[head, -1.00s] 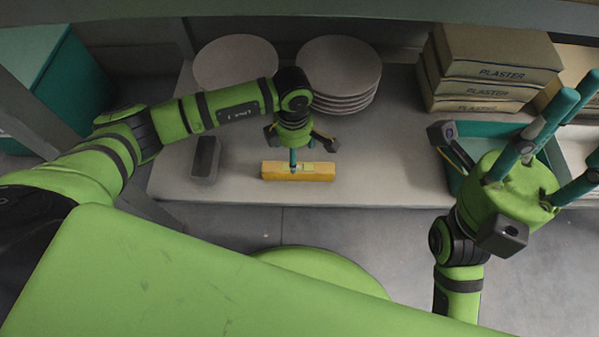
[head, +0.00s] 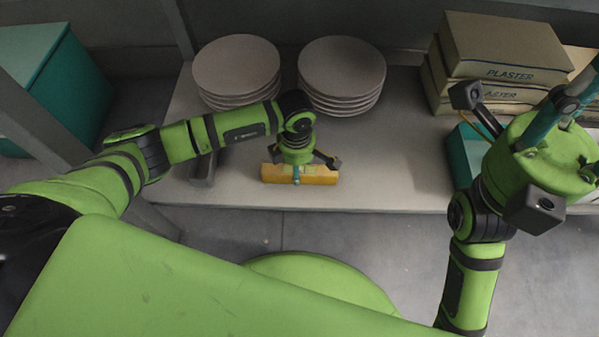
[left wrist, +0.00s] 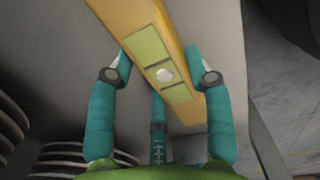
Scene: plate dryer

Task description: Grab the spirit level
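The spirit level (head: 321,175) is a yellow bar lying on the grey shelf, near its front edge. In the left wrist view the level (left wrist: 150,28) runs diagonally between my fingers and shows a pale green vial window. My left gripper (head: 296,178) is low over the middle of the level, with teal fingers on both sides of it. In the left wrist view the left gripper (left wrist: 158,62) looks open around the bar; I cannot tell whether the fingers touch it. My right gripper (head: 580,88) is at the right, away from the level, with fingers spread and empty.
Two stacks of plates (head: 236,66) (head: 342,68) stand behind the level. Plaster boxes (head: 500,48) are stacked at the back right, by a teal container (head: 466,160). A dark grey block (head: 204,170) lies left, partly behind my left arm.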

